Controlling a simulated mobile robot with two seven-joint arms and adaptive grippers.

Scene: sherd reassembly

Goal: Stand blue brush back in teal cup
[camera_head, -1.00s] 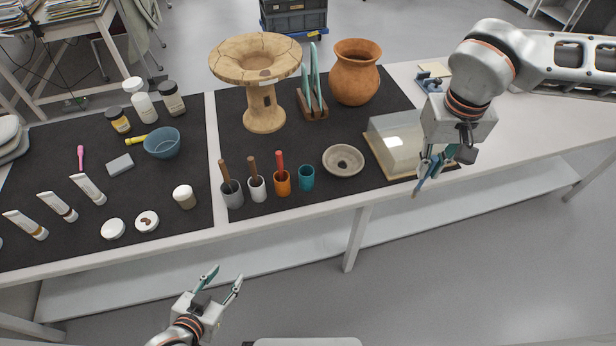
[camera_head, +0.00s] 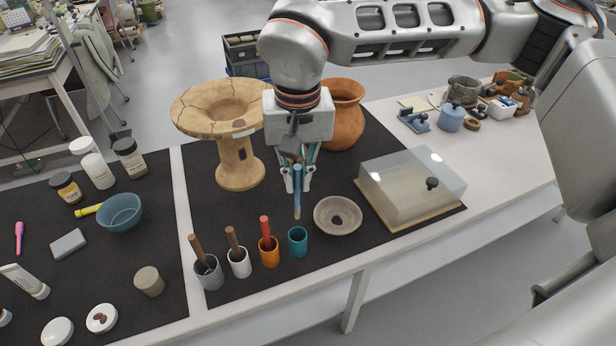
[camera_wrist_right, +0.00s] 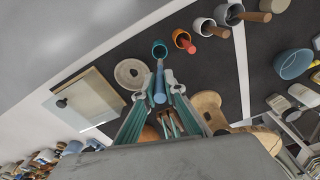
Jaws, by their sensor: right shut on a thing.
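The blue brush (camera_head: 297,200) hangs near upright in my right gripper (camera_head: 298,186), which is shut on it. Its lower end shows just above and behind the teal cup (camera_head: 298,242) in the head view, apart from it. The teal cup stands upright and empty of tools on the dark mat. In the right wrist view, the brush (camera_wrist_right: 160,84) lies between the fingers (camera_wrist_right: 159,93) and its far end points at the teal cup (camera_wrist_right: 160,49). My left gripper is out of view.
Left of the teal cup stand an orange cup (camera_head: 269,252), a white cup (camera_head: 239,262) and a grey cup (camera_head: 208,273), each holding a tool. A stone-coloured bowl (camera_head: 322,228) sits close right. A clear-lidded box (camera_head: 410,190), wooden stand (camera_head: 238,165) and clay pot (camera_head: 345,115) are nearby.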

